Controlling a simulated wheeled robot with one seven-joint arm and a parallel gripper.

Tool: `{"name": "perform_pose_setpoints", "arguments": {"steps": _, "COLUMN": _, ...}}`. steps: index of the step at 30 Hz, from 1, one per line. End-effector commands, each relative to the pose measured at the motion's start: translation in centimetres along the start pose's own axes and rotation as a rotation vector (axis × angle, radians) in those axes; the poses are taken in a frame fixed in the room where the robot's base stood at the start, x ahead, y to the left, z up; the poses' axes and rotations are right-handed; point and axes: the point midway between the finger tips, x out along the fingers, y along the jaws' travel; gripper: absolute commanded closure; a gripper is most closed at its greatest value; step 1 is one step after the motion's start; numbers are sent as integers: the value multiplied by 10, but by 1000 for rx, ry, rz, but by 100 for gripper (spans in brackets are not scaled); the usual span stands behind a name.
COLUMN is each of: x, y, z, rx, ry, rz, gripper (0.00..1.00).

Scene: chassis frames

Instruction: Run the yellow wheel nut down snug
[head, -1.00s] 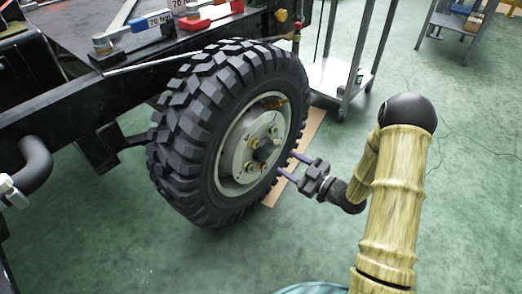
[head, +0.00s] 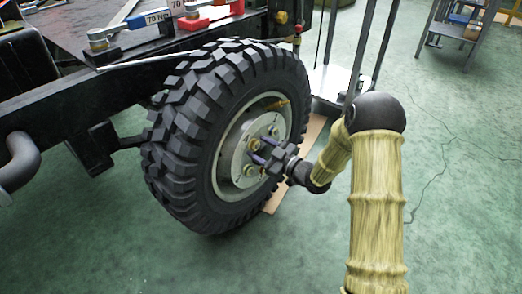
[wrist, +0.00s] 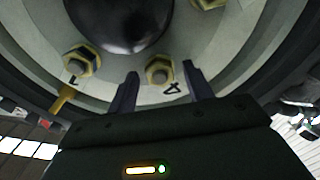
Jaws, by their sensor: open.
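The wheel (head: 180,150) stands upright on the truck, its pale hub plate (head: 236,158) carrying several yellowish nuts around a dark centre cap. My gripper (head: 254,152) is open at the hub, pointing left at it. In the wrist view, a yellow nut on a grey stud (wrist: 160,72) shows between the two spread fingertips (wrist: 160,84), beside a dark mark like a 4. The fingers do not visibly touch it. Another yellow nut (wrist: 82,60) sits to the left. I cannot tell how tight either nut is.
A yellow valve stem (wrist: 62,100) is near the left nut, and the dark centre cap (wrist: 120,20) is above. A metal cart (head: 335,82) stands behind the wheel. Tools including a torque wrench (head: 105,35) lie on the chassis.

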Motion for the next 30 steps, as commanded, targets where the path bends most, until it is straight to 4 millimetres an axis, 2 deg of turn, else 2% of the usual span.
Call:
{"name": "perform_pose_setpoints", "arguments": {"steps": 2, "x": 0, "y": 0, "z": 0, "rx": 0, "ry": 0, "rz": 0, "gripper": 51}}
{"name": "perform_pose_setpoints", "arguments": {"steps": 6, "x": 0, "y": 0, "z": 0, "rx": 0, "ry": 0, "rz": 0, "gripper": 79}}
{"name": "perform_pose_setpoints", "arguments": {"steps": 9, "x": 0, "y": 0, "z": 0, "rx": 0, "ry": 0, "rz": 0, "gripper": 94}}
{"name": "perform_pose_setpoints", "arguments": {"steps": 17, "x": -1, "y": 1, "z": -2, "rx": 43, "ry": -1, "rz": 1, "gripper": 94}}
{"name": "perform_pose_setpoints", "arguments": {"steps": 30, "x": -2, "y": 2, "z": -4, "rx": 342, "ry": -4, "rz": 9, "gripper": 94}}
